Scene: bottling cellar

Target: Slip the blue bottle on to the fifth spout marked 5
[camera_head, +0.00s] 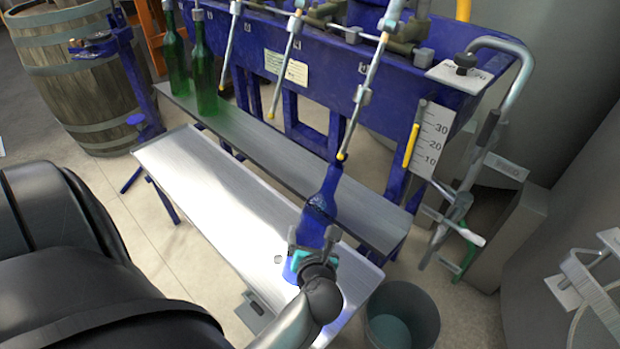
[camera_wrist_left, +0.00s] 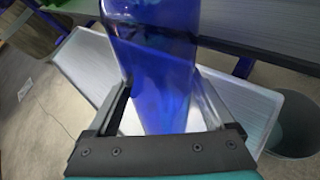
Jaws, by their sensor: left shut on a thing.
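The blue bottle (camera_head: 320,203) is tilted, with its neck up toward the filler. My left gripper (camera_head: 315,242) is shut on its lower body, over the front tray. The bottle also fills the middle of the left wrist view (camera_wrist_left: 158,75), between the two fingers (camera_wrist_left: 165,105). The fifth spout (camera_head: 365,95) is the rightmost one, a slanting steel tube with a yellowish tip. The bottle's mouth is right at this tip in the head view. I cannot tell whether the tip is inside the mouth or just in front of it. My right gripper is not in view.
Two green bottles (camera_head: 204,75) hang at the left spouts; the third (camera_head: 229,50) and fourth (camera_head: 287,65) spouts are bare. A grey shelf (camera_head: 270,145) runs below the spouts, with a shiny tray (camera_head: 200,185) in front. A bucket (camera_head: 402,315) stands at lower right.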

